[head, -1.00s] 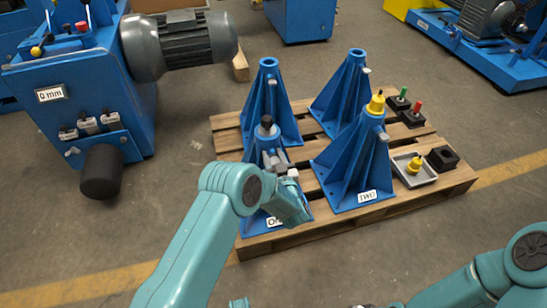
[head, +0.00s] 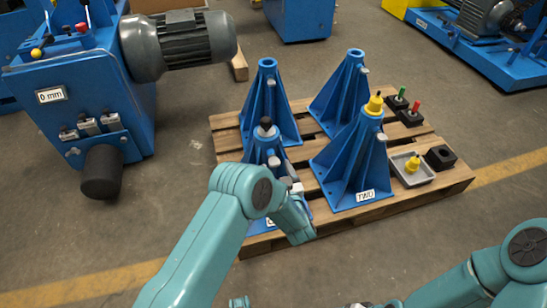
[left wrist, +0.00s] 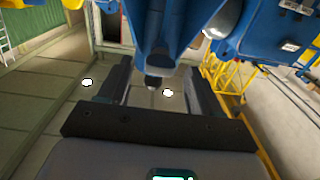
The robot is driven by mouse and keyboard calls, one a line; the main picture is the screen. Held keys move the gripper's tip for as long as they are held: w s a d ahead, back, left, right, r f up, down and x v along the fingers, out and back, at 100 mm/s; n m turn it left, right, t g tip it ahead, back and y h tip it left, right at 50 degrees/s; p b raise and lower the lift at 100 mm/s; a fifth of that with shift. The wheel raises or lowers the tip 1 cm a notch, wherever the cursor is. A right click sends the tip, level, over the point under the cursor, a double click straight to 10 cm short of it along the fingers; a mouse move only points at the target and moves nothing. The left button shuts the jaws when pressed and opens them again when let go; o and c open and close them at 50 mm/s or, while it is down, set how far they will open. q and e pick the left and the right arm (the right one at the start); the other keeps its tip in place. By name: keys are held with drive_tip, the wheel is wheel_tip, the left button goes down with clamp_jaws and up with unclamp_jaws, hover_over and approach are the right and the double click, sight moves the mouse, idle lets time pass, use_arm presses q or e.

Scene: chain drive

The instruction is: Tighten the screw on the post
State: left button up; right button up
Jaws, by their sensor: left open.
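Several blue posts stand on the pallet. The front-left post (head: 262,152) has a black-topped piece (head: 265,123) in its top, and my left arm hides much of its lower part. The front-right post (head: 350,160) bears the label TWO and a yellow cap (head: 374,103); a small grey screw (head: 381,137) sticks out of its side. My left gripper (head: 290,181) is open beside the front-left post. In the left wrist view, its dark fingers (left wrist: 160,92) stand apart, with a blue part and a dark round end (left wrist: 153,82) between and beyond them. Contact cannot be told.
The wooden pallet (head: 290,236) also carries a grey tray (head: 413,176) with a yellow piece, a black block (head: 441,158), and red and green pegs. A blue machine (head: 75,85) with a motor and a "0 mm" display stands at left. The floor in front is clear.

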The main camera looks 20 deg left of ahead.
use_arm(q)
drive_tip(key=p+v, duration=0.2)
drive_tip(key=v, duration=0.9)
drive_tip(key=shift+s, duration=0.15)
drive_tip(key=a+n+g, duration=0.2)
drive_tip(key=a+g, duration=0.1)
drive_tip(key=a, duration=1.1)
wheel_tip(320, 180, down, 5)
drive_tip(key=s+m+g+h, duration=0.2)
drive_tip(key=h, duration=0.3)
drive_tip(key=s+d+f+m+g+h, duration=0.2)
drive_tip(key=s+d+g+h, duration=0.35)
drive_tip(key=s, duration=0.55)
drive_tip(key=s+d+f+m+g+h, duration=0.35)
drive_tip(key=s+d, duration=0.35)
drive_tip(key=s, duration=0.4)
wheel_tip(320, 180, up, 26)
drive_tip(key=p, duration=2.5)
drive_tip(key=shift+r+n+g+p, duration=0.2)
drive_tip(key=shift+n+g+p, duration=0.15)
drive_tip(key=shift+n, duration=0.1)
drive_tip(key=shift+w+d, duration=0.1)
drive_tip(key=shift+w, duration=0.05)
